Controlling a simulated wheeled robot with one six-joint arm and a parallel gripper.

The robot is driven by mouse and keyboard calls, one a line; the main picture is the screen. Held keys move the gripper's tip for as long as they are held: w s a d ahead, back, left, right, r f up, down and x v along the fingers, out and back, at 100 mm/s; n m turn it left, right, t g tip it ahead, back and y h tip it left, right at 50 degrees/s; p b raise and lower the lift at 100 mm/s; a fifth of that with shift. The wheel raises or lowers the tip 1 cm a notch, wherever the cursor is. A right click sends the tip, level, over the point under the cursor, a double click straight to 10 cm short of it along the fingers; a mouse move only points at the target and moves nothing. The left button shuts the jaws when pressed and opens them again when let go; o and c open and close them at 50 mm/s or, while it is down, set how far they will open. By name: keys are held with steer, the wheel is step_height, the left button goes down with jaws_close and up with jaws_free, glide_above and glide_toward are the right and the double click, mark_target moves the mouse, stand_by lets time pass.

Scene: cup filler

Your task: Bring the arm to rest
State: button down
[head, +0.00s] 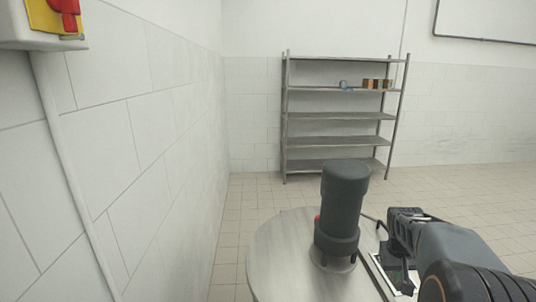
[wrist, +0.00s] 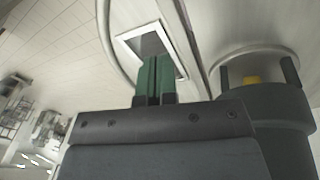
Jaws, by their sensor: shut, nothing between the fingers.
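My gripper (wrist: 155,62) shows in the wrist view with its two green fingers side by side, closed together and empty. The fingertips appear in front of a square, pale-framed opening (wrist: 128,38); I cannot tell how far apart they are. In the head view my arm comes in from the lower right, and the gripper hangs low beside a dark upright cylinder (head: 345,195). That cylinder also fills the right of the wrist view (wrist: 275,115). The fingertips are hard to make out in the head view.
The cylinder stands on a round steel top (head: 285,265), close left of my arm. A tiled wall (head: 130,140) runs along the left, with a yellow and red switch box (head: 58,15) on it. A metal shelf rack (head: 335,117) with small items stands at the back. Floor behind is clear.

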steer(key=s+a+r+n+t+y, duration=0.1)
steer(key=s+a, duration=0.5)
steer(key=a, duration=0.4)
steer(key=s+a+r+n+t+y, duration=0.1)
steer(key=s+a+t, duration=0.1)
steer(key=s+a, duration=0.4)
steer(key=a, duration=0.4)
steer(key=shift+a+r+n, duration=0.25)
steer(key=shift+r+n, duration=0.1)
steer(key=shift+n, duration=0.05)
steer(key=shift+a, duration=0.15)
